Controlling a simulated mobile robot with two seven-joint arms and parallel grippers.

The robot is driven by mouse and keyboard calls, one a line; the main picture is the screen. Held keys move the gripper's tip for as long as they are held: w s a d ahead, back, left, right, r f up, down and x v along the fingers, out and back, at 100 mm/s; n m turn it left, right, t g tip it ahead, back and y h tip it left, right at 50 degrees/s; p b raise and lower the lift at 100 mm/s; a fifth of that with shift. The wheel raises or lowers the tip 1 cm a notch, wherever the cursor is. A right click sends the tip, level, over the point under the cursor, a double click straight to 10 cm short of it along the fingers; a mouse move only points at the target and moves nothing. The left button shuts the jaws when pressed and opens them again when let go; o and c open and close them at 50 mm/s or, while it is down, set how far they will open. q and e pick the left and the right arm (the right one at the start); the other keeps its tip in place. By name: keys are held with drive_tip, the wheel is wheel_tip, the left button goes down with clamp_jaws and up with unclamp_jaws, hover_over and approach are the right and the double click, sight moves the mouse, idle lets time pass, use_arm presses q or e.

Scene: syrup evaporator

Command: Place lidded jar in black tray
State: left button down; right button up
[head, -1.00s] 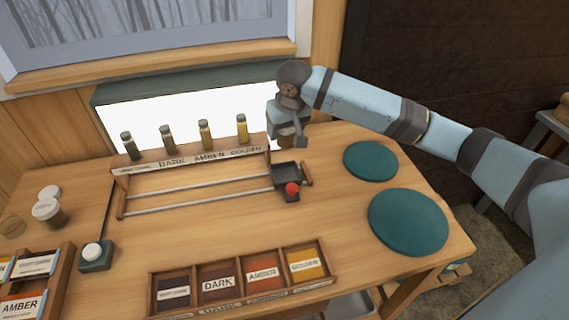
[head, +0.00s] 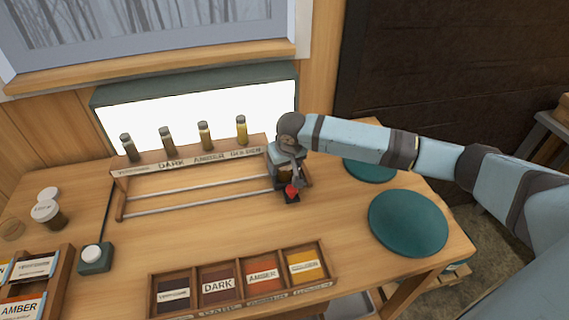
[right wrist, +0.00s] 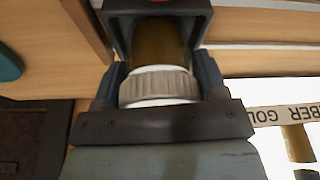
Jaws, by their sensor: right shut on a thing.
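The lidded jar (right wrist: 158,48), with a brown body and a white ribbed lid (right wrist: 158,86), is between the fingers of my right gripper (right wrist: 157,78) in the right wrist view. The fingers are shut on it at the lid. The jar's lower end is within the walls of the black tray (right wrist: 115,22); I cannot tell whether it touches the floor. In the head view my right gripper (head: 288,178) is over the tray (head: 292,199) and hides most of it and the jar. My left gripper is not in view.
A red knob (head: 291,190) is at the tray's front. A rail rack (head: 190,163) with several sample vials stands behind, before a bright panel (head: 190,118). Green discs (head: 408,222) lie right; a labelled colour box (head: 243,285) is in front. The table's middle is clear.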

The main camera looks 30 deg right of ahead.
drive_tip(key=o, duration=1)
drive_tip(key=shift+f, duration=0.1)
drive_tip(key=shift+o, duration=0.2)
drive_tip(key=v, duration=1.2)
